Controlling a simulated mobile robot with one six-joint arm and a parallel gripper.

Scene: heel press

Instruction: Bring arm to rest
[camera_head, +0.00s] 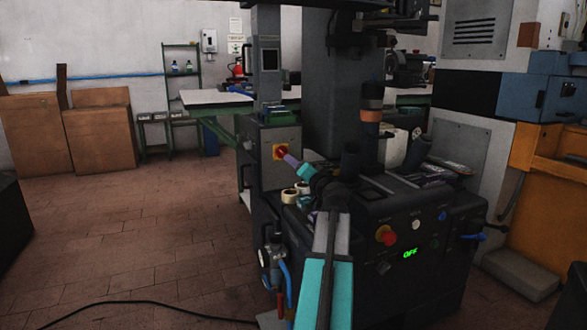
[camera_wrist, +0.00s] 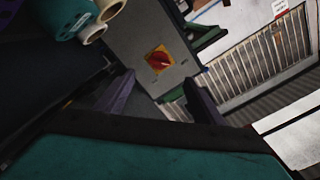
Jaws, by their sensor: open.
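My gripper (camera_head: 287,157) is at the end of my raised arm, in front of the grey switch panel (camera_head: 268,168) on the heel press. In the wrist view, the two purple fingers of my gripper (camera_wrist: 160,92) stand apart with nothing between them. The red and yellow rotary switch (camera_wrist: 158,60) shows beyond the fingertips in the wrist view. In the head view this switch (camera_head: 280,152) is partly covered by the gripper tip. I cannot tell whether the fingers touch the panel.
Rolls of tape (camera_head: 290,196) lie on the press ledge. The press front has a red knob (camera_head: 386,235) and a green display (camera_head: 410,254) reading OFF. A black cable (camera_head: 150,304) crosses the tiled floor. The floor at left is mostly free.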

